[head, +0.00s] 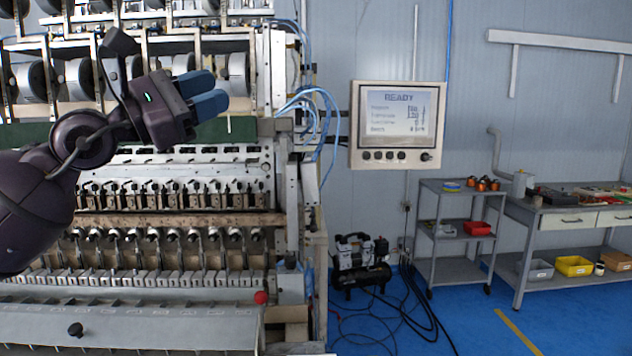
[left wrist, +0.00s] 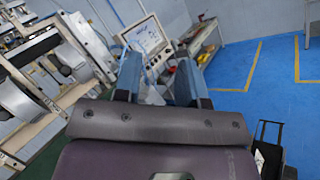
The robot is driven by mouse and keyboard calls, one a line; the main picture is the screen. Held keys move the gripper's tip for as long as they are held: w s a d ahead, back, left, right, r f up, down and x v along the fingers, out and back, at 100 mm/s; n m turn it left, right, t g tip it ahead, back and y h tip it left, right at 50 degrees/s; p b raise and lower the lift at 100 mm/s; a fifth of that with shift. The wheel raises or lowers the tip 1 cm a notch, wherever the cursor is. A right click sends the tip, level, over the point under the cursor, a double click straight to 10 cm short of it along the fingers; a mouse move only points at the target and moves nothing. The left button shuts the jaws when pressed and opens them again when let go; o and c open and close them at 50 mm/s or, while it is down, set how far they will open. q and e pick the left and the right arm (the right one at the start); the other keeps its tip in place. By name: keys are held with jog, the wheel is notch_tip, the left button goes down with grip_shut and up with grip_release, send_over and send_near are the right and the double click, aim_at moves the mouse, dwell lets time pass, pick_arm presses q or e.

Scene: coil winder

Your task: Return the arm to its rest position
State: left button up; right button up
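My left gripper (head: 206,95) is raised in front of the upper part of the coil winder (head: 160,221), its blue fingers pointing right. In the left wrist view the two blue fingers of the left gripper (left wrist: 160,82) stand apart with nothing held between them. My left arm comes in from the left edge in the head view and hides part of the machine. My right gripper is not in either view.
A control panel (head: 398,125) reading READY is right of the winder. A compressor (head: 360,265) with loose cables stands on the blue floor. A grey cart (head: 455,231) and a workbench (head: 565,212) are further right. Open floor lies in front of them.

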pick_arm(q)
jog(key=s+a+f+m+t+y, duration=0.25)
jog(key=a+f+m+y, duration=0.25)
jog(key=f+m+y, duration=0.6)
jog(key=s+a+f+m+t+y, duration=0.25)
jog(key=a+f+m+y, duration=0.35)
jog(key=f, duration=0.9)
jog(key=s+a+f+m+t+y, duration=0.1)
jog(key=s+a+f+m+y, duration=0.4)
jog(key=f+m, duration=0.6)
jog(key=s+f+n+g, duration=0.4)
jog(key=s+f, duration=0.1)
jog(key=f, duration=0.3)
jog(key=s+f+n+g, duration=0.3)
jog(key=s+f+g, duration=0.15)
jog(key=f, duration=0.35)
jog(key=s+d+f+n+g+h, duration=0.2)
jog(key=s+f+g, duration=0.15)
jog(key=s, duration=0.55)
jog(key=s+d+f+n+g+h, duration=0.1)
jog(key=s+d+f+n+g, duration=0.2)
jog(key=s, duration=0.5)
jog(key=w+f+t, duration=0.3)
jog(key=f+t, duration=0.1)
jog(key=f, duration=0.2)
jog(key=w+a+f+m+t, duration=0.1)
jog(key=w+f+t, duration=0.3)
jog(key=f, duration=0.2)
jog(key=shift+w+m+h, duration=0.15)
jog(key=shift+m+h, duration=0.15)
